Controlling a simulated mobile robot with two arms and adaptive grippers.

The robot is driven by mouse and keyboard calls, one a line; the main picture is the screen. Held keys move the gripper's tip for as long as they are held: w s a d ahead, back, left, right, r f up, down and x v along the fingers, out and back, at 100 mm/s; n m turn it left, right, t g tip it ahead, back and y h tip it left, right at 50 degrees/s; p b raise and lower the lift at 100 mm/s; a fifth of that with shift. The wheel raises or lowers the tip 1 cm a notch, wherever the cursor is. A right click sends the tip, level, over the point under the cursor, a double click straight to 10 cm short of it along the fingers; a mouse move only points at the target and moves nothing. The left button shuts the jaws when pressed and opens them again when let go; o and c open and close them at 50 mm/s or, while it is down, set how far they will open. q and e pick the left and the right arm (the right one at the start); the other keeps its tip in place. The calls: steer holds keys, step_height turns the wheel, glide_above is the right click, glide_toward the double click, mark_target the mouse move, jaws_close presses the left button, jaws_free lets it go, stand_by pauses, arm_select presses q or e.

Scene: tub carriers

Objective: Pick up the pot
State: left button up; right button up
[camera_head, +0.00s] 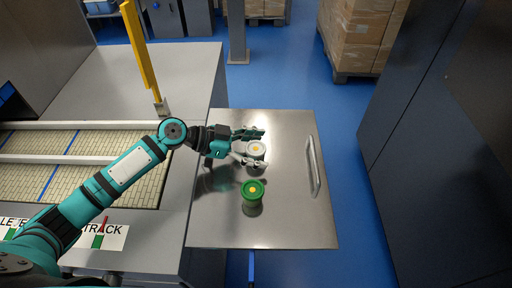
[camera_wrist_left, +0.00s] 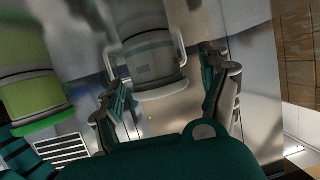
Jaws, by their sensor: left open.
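A grey-white pot (camera_head: 256,148) with a pale lid and a yellow spot on top stands on the metal table top (camera_head: 290,222). It also shows in the left wrist view (camera_wrist_left: 150,62), with a pale handle-like loop on each side. A green pot (camera_head: 252,191) with a yellow spot stands nearer, apart from the grey one. It shows at the left of the wrist view (camera_wrist_left: 28,80). My left gripper (camera_head: 248,147) is open at the grey pot, fingers on either side. In the wrist view its fingers (camera_wrist_left: 165,88) are spread, and contact cannot be told.
The table has a raised bar handle (camera_head: 314,166) along its right edge. A conveyor (camera_head: 90,165) with pale rails and a yellow post (camera_head: 140,48) lies to the left. Boxes on a pallet (camera_head: 358,35) stand at the back, and dark cabinets at right. Blue floor is clear between.

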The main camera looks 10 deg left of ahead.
arm_select(q)
steer(key=shift+c, duration=0.3)
steer(key=c, duration=1.3)
steer(key=shift+c, duration=0.2)
